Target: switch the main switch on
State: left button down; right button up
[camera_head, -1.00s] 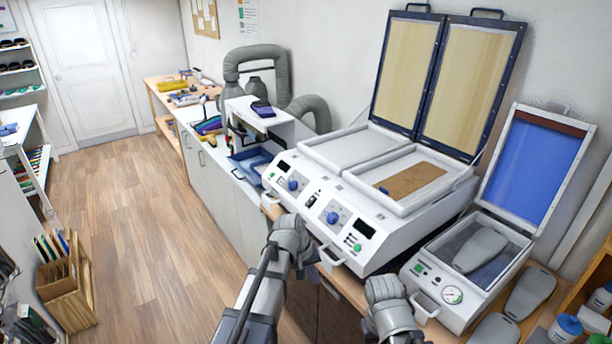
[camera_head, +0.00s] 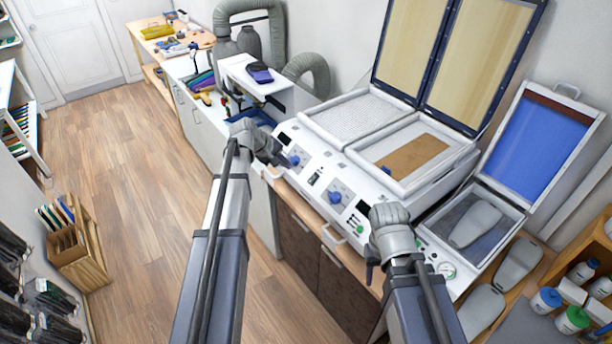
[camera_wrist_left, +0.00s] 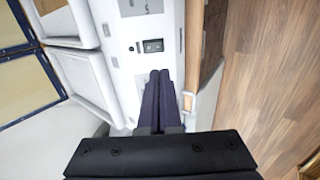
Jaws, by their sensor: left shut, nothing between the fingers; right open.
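My right gripper (camera_head: 371,275) is open, low before the machine's right end.
Tall framed lids (camera_head: 460,60) stand open behind the machine. A smaller press with a blue lid (camera_head: 535,145) stands to the right, with grey insole forms (camera_head: 518,262) nearby.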

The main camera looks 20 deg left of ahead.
aim_at(310, 182)
pick_arm(q)
jog(key=b+x, duration=1.1)
jog(key=x, duration=0.3)
jog(key=shift+f+b, duration=0.25)
jog(key=shift+b, duration=0.2)
jog(key=shift+r, duration=0.2)
jog(key=shift+r+p, duration=0.65)
jog(key=shift+p, duration=0.2)
